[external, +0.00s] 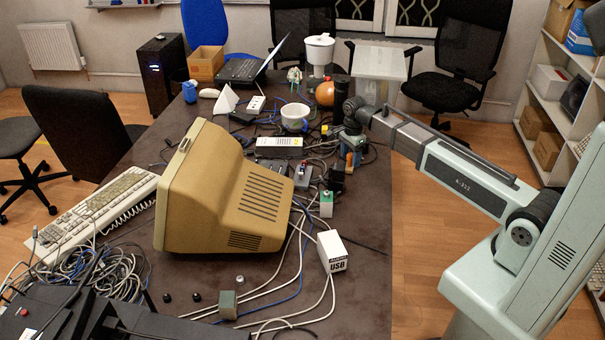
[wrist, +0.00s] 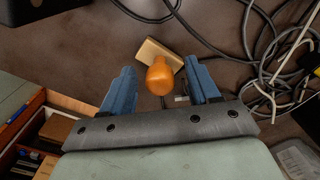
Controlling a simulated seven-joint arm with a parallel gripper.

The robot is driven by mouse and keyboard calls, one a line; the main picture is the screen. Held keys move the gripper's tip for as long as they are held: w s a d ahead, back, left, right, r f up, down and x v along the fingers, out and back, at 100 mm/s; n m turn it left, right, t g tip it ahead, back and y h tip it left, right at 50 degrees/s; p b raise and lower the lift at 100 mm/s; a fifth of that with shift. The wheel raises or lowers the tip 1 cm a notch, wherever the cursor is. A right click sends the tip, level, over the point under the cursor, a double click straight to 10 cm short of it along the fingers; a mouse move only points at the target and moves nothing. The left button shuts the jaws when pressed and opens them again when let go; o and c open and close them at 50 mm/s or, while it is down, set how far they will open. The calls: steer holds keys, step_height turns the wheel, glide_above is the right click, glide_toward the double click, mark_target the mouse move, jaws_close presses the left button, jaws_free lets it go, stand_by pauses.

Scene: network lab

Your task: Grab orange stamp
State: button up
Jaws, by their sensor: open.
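The orange stamp (wrist: 160,76) has a round orange handle and a pale wooden rectangular base (wrist: 158,55). In the wrist view it shows between the two blue fingers of my gripper (wrist: 160,88), with visible space on both sides. The handle points toward the wrist camera. My gripper is open and holds nothing. In the external view my gripper (external: 350,146) is low over the right part of the table, and a small orange patch, likely the stamp (external: 349,160), shows at its fingers. The stamp is mostly hidden there.
Grey and black cables (wrist: 275,65) lie close to the right of the fingers. A white bowl (external: 295,117), a power strip (external: 279,147) and a round orange object (external: 325,94) are near my gripper. A beige monitor (external: 225,190) stands left. The table's right edge is close.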

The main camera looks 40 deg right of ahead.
steer(key=shift+f, duration=0.1)
jaws_close()
stand_by(0.5)
